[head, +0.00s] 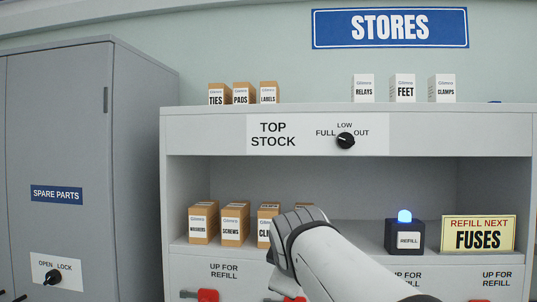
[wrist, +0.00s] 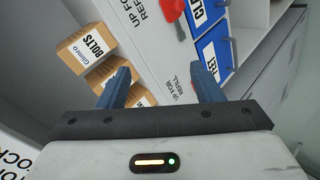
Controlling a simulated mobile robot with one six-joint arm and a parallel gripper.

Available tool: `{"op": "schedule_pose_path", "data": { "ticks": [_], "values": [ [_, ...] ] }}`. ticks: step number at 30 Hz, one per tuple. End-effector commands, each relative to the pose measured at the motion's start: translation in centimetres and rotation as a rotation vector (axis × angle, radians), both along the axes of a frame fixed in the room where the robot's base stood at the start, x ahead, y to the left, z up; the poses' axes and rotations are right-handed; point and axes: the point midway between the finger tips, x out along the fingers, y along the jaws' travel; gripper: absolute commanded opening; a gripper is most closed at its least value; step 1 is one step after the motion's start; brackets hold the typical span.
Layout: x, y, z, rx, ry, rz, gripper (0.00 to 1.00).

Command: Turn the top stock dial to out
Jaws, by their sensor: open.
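The top stock dial (head: 345,140) is a small black knob on a white label on the shelf's upper front panel in the head view. FULL is printed at its left, LOW above and OUT at its right. Its pale mark appears to point left, towards FULL. My gripper (wrist: 160,78) is open in the wrist view, with two blue fingers apart and nothing between them. In the head view my arm reaches in below the dial and hides the gripper's fingers. The dial does not show in the wrist view.
Small boxes stand on the shelf top and inside, including a BOLTS box (wrist: 88,45) near my fingers. A blue-lit black refill box (head: 404,238) and a FUSES sign (head: 478,234) are at right. A grey cabinet (head: 75,130) with its own dial (head: 53,277) stands left.

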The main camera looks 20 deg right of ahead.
Motion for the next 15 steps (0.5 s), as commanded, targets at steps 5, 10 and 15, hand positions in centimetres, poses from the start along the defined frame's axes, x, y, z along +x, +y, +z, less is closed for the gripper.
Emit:
{"op": "schedule_pose_path", "data": {
  "ticks": [5, 10, 15],
  "values": [
    [1.8, -7.4, 12.9, -0.566, -0.064, 0.100, 0.60],
    [0.9, -11.2, 21.3, -0.964, -0.016, 0.112, 0.60],
    [0.2, -12.5, 24.9, -1.140, 0.031, 0.106, 0.60]
  ]
}}
